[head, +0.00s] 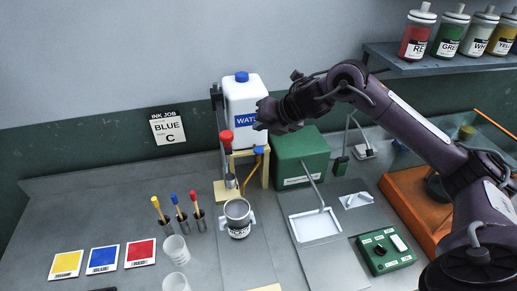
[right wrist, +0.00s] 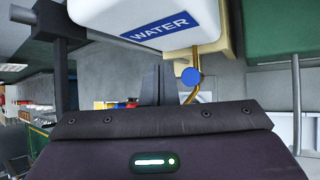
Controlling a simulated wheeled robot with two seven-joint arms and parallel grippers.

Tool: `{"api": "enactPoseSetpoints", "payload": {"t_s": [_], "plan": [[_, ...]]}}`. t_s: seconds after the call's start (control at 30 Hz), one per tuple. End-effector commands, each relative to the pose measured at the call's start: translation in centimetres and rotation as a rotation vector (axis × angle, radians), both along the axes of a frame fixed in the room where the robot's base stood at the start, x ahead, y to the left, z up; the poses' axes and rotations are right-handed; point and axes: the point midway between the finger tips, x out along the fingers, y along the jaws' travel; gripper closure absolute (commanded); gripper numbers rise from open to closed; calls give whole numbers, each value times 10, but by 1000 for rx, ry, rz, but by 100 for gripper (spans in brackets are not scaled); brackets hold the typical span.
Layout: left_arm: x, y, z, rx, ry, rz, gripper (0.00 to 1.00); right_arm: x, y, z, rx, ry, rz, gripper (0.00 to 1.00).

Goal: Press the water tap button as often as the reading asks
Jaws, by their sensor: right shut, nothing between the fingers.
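The white water canister (head: 243,98) with a blue cap stands on a pale stand at the back; its WATER label shows large in the right wrist view (right wrist: 160,28). A small blue button (head: 259,150) sits by the brass tap below the canister; it also shows in the right wrist view (right wrist: 191,76), just right of my fingers. My right gripper (head: 264,116) is shut and empty, in front of the canister and above the blue button. I cannot tell whether it touches anything. A metal cup (head: 238,216) stands below and in front of the tap. My left gripper is out of view.
A red-knobbed lever (head: 226,138) stands left of the tap. A green box (head: 302,156) is at its right. A card reading BLUE C (head: 168,127) hangs on the wall. A green control panel (head: 387,248) lies front right.

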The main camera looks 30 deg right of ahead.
Motion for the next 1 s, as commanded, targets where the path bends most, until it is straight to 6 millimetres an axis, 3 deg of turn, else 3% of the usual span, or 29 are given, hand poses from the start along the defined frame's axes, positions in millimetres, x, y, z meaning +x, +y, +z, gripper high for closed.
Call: {"api": "enactPoseSetpoints", "payload": {"t_s": [0.6, 1.0], "plan": [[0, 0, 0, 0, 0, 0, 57, 0, 1, 1, -1, -2, 1, 100], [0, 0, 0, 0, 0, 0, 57, 4, 9, 29, -15, -16, 22, 100]]}}
